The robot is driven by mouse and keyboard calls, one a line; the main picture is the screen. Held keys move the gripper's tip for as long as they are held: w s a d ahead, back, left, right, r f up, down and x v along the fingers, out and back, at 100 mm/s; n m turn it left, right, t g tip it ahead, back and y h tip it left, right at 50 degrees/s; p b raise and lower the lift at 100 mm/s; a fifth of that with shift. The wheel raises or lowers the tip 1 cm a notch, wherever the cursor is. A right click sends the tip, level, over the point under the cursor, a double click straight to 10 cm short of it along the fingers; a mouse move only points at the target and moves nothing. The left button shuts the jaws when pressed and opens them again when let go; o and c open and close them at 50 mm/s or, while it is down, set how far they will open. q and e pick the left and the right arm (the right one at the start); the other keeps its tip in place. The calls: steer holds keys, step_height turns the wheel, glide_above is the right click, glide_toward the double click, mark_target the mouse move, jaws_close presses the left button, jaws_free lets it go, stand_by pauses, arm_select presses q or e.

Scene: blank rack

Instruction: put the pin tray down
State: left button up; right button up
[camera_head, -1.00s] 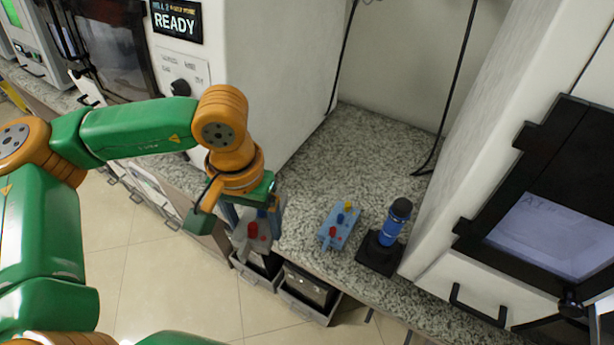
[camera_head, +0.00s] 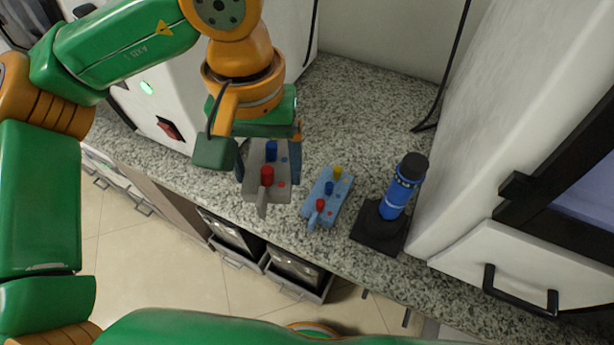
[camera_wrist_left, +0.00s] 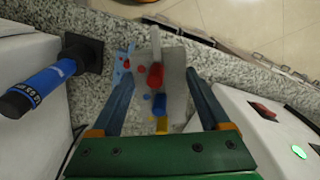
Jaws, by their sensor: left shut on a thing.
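The grey pin tray (camera_head: 252,184) carries a red pin and a blue pin in the head view. In the left wrist view the tray (camera_wrist_left: 175,88) also shows a yellow pin close to my gripper. My left gripper (camera_head: 267,165) is shut on the tray, with one finger along each side; it also shows in the left wrist view (camera_wrist_left: 160,82). The tray is over the front part of the granite counter (camera_head: 345,110), left of a blue tray. I cannot tell whether its underside touches the counter. My right gripper is out of view.
The blue tray (camera_head: 313,203) with red, blue and yellow pins stands close to the right. A blue cylinder (camera_head: 398,190) on a black base (camera_head: 377,232) stands beyond it. White machines flank the counter on both sides. Granite behind the blue tray is clear.

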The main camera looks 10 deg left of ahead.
mark_target(286, 185)
arm_select(q)
steer(key=d+f+b, duration=0.1)
steer(key=s+d+f+b, duration=0.1)
steer(key=b, duration=0.1)
steer(key=shift+d, duration=0.1)
steer(key=shift+s+d, duration=0.3)
steer(key=shift+w+a+r, duration=0.1)
steer(key=shift+w, duration=0.05)
steer(key=w+a+f, duration=0.1)
steer(key=w, duration=0.1)
steer(key=w+a+f, duration=0.1)
steer(key=w+a, duration=0.1)
steer(key=w+a+f+p, duration=0.1)
steer(key=w+a, duration=0.1)
steer(key=w, duration=0.1)
steer(key=shift+a+f, duration=0.15)
steer(key=shift+f, duration=0.1)
steer(key=w+a+f, duration=0.1)
steer(key=f, duration=0.1)
steer(key=w+f, duration=0.1)
steer(key=f, duration=0.1)
steer(key=w+a+f, duration=0.1)
steer(key=w+f, duration=0.1)
steer(key=shift+a, duration=0.35)
steer(key=shift+f, duration=1.6)
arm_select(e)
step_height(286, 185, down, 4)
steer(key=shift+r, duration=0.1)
